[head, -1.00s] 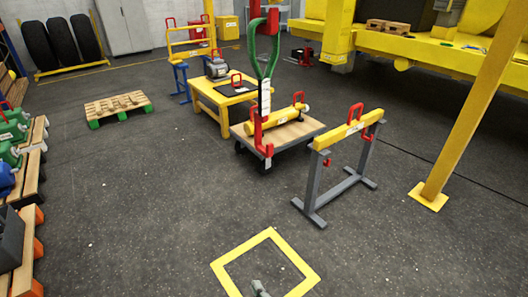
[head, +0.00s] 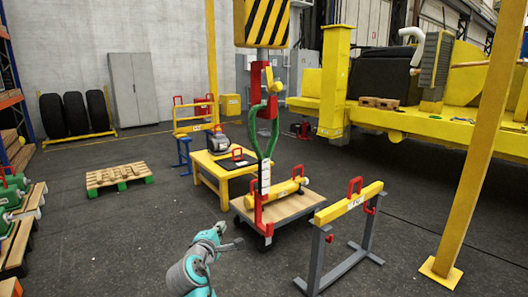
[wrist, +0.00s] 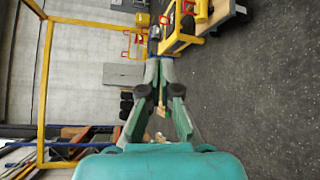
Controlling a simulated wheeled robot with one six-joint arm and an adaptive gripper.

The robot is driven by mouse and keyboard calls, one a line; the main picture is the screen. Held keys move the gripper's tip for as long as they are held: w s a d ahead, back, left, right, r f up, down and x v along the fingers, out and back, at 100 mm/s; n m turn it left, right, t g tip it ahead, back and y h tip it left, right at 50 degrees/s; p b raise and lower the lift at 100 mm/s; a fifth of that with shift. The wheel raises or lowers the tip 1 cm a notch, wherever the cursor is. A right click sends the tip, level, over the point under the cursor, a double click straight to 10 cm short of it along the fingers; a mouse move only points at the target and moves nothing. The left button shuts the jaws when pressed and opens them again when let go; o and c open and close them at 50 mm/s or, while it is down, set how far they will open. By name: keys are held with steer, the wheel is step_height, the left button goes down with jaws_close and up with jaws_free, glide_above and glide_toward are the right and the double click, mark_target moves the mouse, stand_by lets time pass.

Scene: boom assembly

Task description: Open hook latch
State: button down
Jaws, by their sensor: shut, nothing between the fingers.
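A yellow and black striped hoist block (head: 262,24) hangs at the top of the head view. A red hook assembly (head: 256,78) hangs below it, with a small yellow part (head: 278,87) on its right side. The latch itself is too small to make out. My gripper (head: 236,244) is low and left of the hanging gear, clear of it. In the wrist view my gripper (wrist: 157,62) is shut and empty, with its fingertips together.
A grey stand with a yellow beam (head: 348,203) is to the right, near a yellow post (head: 478,150). A yellow table (head: 207,172) is behind.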

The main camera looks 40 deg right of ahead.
steer(key=d+r+m+g+h, duration=0.1)
steer(key=r+g, duration=0.1)
steer(key=r, duration=1.1)
steer(key=s+d+r+m+g+h, duration=0.1)
steer(key=r+g+h, duration=0.1)
steer(key=r, duration=1.1)
steer(key=d+r+m+g+h, duration=0.1)
steer(key=r+g, duration=0.2)
steer(key=r, duration=1)
steer(key=shift+s+d+r+m+h, duration=0.25)
steer(key=shift+s+r+m+h, duration=0.05)
steer(key=shift+s+r+h, duration=0.1)
steer(key=shift+w, duration=0.1)
glide_toward(273, 92)
steer(key=w+d+f, duration=0.2)
steer(key=w+d, duration=0.1)
steer(key=w, duration=0.1)
steer(key=shift+s+d+r, duration=0.35)
steer(key=shift+s+d, duration=0.25)
steer(key=shift+s+d+r, duration=0.35)
steer(key=shift+s+d, duration=0.2)
steer(key=shift+d, duration=0.1)
